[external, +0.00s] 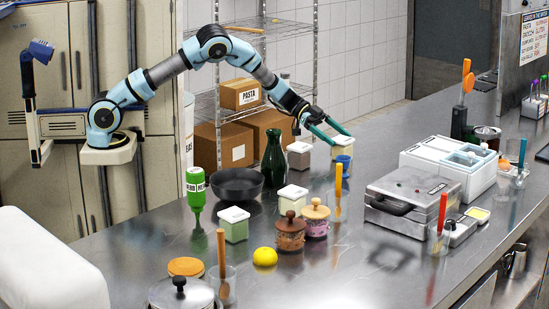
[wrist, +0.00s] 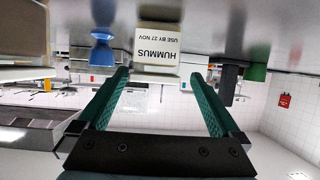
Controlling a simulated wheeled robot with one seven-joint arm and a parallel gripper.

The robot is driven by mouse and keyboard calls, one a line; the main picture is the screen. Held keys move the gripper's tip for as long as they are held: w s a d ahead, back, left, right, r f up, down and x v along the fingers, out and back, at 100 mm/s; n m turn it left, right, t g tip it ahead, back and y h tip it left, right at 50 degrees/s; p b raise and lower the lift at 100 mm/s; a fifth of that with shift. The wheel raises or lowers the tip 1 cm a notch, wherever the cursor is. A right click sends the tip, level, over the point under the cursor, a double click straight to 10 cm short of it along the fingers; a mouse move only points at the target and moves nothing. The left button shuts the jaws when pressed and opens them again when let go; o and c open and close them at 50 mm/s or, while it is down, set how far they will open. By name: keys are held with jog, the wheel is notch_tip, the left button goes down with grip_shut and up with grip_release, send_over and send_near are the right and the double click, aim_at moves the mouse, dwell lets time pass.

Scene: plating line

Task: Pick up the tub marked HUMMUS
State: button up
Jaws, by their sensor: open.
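The tub marked HUMMUS (wrist: 158,46) has a pale label reading HUMMUS and USE BY 27 NOV; it shows at the top middle of the wrist view. In the external view the pale-lidded tub (external: 343,151) at my fingertips appears to be the same one, standing on the steel counter. My gripper (wrist: 160,75) is open, its green fingers spread to either side of the tub in the picture, with nothing held. In the external view my gripper (external: 342,136) reaches the tub from the back left; whether the fingers touch it is hard to tell.
A small blue item (wrist: 102,48) stands close beside the tub; a blue container (external: 344,164) shows there externally. Other tubs (external: 299,155) (external: 292,199) (external: 233,224), a dark green bottle (external: 273,160) and a glass with an orange-handled utensil (external: 339,185) stand nearby.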

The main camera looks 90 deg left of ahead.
aim_at(350, 144)
jog(key=p+x, duration=0.1)
jog(key=x, duration=0.1)
jog(key=p+x, duration=0.1)
jog(key=x, duration=0.2)
jog(key=shift+w+d+r+p, duration=0.1)
jog(key=shift+d+p, duration=0.2)
jog(key=shift+d, duration=0.2)
jog(key=shift+w+d+f, duration=0.2)
jog(key=shift+w+f, duration=0.05)
jog(key=c, duration=1.5)
